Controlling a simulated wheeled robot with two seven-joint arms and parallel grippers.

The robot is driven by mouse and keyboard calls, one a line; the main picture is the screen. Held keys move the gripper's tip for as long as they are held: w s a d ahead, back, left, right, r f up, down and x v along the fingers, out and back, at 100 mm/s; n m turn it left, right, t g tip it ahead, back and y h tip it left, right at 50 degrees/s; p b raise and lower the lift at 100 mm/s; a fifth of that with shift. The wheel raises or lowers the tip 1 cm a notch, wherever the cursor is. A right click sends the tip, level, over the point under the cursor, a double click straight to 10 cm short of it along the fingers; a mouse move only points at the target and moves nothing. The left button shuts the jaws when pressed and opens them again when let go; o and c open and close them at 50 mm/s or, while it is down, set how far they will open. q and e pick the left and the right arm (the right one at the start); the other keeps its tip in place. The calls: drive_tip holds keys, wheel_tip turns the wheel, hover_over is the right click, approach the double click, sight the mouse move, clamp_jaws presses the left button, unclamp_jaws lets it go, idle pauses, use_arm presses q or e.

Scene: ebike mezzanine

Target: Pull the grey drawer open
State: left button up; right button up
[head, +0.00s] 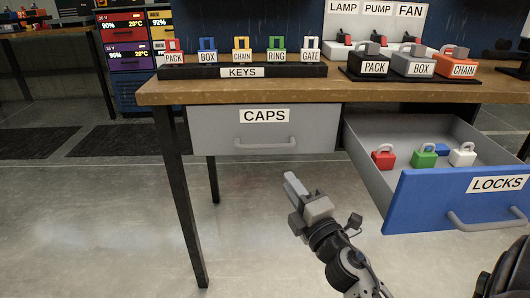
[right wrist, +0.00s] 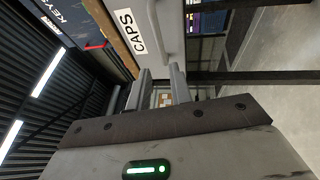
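The grey drawer (head: 310,130), labelled CAPS, sits shut under the wooden table top. Its grey bar handle (head: 265,144) runs along the lower part of its front. My right gripper (head: 293,187) is below and a little right of the handle, apart from it, fingers pointing up toward the drawer. In the right wrist view a gap shows between the two fingers (right wrist: 158,88), with nothing held. The drawer front (right wrist: 125,18) and CAPS label show beyond the fingertips there. My left gripper is not in view.
The blue LOCKS drawer (head: 440,205) stands pulled out to the right, with several padlocks inside. A table leg (head: 185,200) is at the left. A KEYS rack (head: 290,71) and padlocks stand on the table top (head: 330,90). Floor in front of the grey drawer is clear.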

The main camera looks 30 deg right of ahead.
sight(265, 145)
drive_tip(key=p+x, duration=0.1)
drive_tip(key=x, duration=1.3)
drive_tip(key=shift+a+p, duration=0.1)
drive_tip(key=shift+p, duration=0.25)
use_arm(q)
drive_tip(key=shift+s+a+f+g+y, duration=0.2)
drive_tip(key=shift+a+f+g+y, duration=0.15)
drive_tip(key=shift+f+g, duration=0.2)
use_arm(e)
clamp_jaws()
